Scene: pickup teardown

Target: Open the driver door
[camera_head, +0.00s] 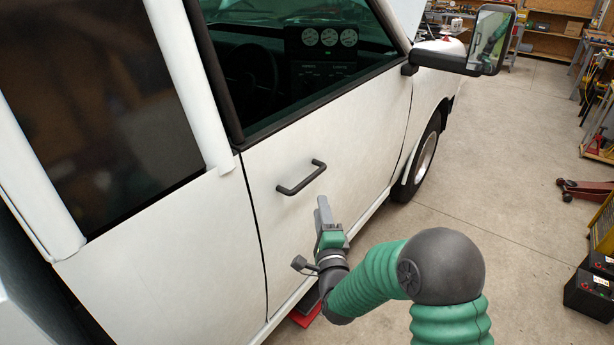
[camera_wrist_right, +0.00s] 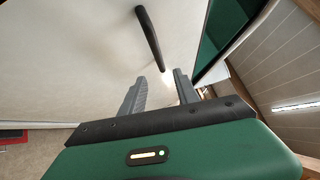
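The white driver door (camera_head: 330,135) of the pickup is closed, its edges lying along the body seams. Its dark bar handle (camera_head: 301,178) stands out from the panel below the window. My right gripper (camera_head: 322,203) is just below and right of the handle in the head view, apart from it. In the right wrist view the gripper's two grey fingers (camera_wrist_right: 158,90) are spread with nothing between them. The handle (camera_wrist_right: 149,38) lies beyond the fingertips there. My left gripper is in neither view.
A side mirror (camera_head: 490,40) sticks out at the door's front upper corner. A red object (camera_head: 306,314) lies on the floor under the door. Black batteries (camera_head: 590,292) and a red floor jack (camera_head: 585,190) stand at the right. The concrete floor between is clear.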

